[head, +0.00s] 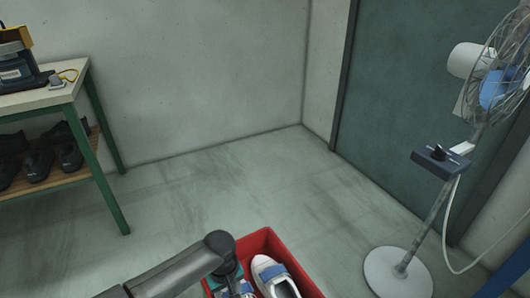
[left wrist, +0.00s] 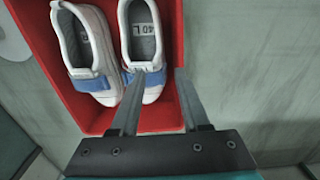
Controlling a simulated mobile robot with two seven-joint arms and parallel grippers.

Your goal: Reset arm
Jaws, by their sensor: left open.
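A red crate (head: 262,240) stands on the floor at the bottom of the head view and also shows in the left wrist view (left wrist: 110,123). Two white shoes with blue straps lie side by side in it: one (left wrist: 80,40) on the left and one (left wrist: 143,45) on the right, with "40 L" on its insole. My left gripper (left wrist: 159,72) is open and empty, one finger overlapping the right shoe in the picture and the other to its right. Whether it touches the shoe cannot be told. In the head view my left arm partly covers the crate. My right gripper is not in view.
A green-framed workbench (head: 40,100) with dark shoes (head: 38,165) on its lower shelf stands at the left. A standing fan (head: 430,200) with a round base and a cable stands at the right. The floor between is clear.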

